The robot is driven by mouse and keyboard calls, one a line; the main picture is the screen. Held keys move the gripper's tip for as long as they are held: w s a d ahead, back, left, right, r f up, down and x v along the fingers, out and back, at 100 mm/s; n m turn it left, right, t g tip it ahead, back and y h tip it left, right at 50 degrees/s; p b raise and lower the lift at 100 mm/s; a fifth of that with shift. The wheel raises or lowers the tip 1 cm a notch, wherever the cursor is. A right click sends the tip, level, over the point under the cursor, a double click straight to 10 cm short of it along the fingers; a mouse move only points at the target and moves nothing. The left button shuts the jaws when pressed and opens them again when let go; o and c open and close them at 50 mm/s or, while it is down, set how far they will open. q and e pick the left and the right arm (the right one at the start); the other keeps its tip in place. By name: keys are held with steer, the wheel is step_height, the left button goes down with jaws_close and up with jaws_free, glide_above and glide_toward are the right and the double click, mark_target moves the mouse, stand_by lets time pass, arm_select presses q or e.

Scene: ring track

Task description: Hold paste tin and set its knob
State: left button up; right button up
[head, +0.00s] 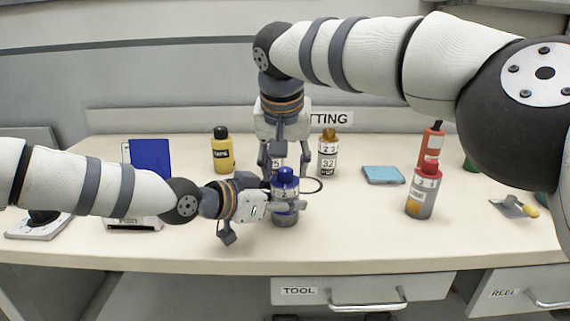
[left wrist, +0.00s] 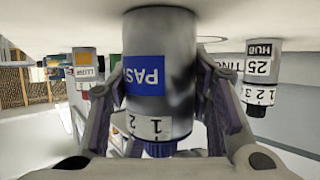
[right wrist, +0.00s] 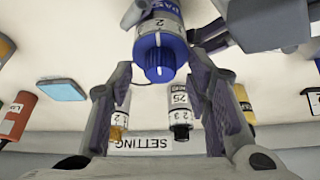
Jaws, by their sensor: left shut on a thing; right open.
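The paste tin (head: 286,213) is a grey metal tin with a blue label and a ribbed blue knob (head: 286,174) over a white number ring. My left gripper (head: 284,206) is shut around its body; in the left wrist view the tin (left wrist: 158,60) sits between both fingers, with 1 and 2 on its ring. In the right wrist view the knob (right wrist: 158,62) shows beyond and between the open fingertips, with a 2 on the ring. No contact there is clear.
Behind stand a grey tin marked 25 (right wrist: 179,105), partly hidden in the head view, a gold-knobbed tin marked 32 (head: 328,158) and a yellow bottle (head: 223,153). A red-knobbed tin (head: 421,200) and a blue pad (head: 383,175) are right. The front middle-right table is clear.

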jaws_close()
steer(key=n, duration=0.2)
steer(key=n+y, duration=0.1)
steer(key=shift+d+n+y, duration=0.15)
steer(key=shift+n+y, duration=0.15)
steer(key=shift+n, duration=0.1)
steer(key=shift+n+g+y, duration=0.3)
steer(key=shift+n+y, duration=0.3)
steer(key=shift+n, duration=1)
jaws_free()
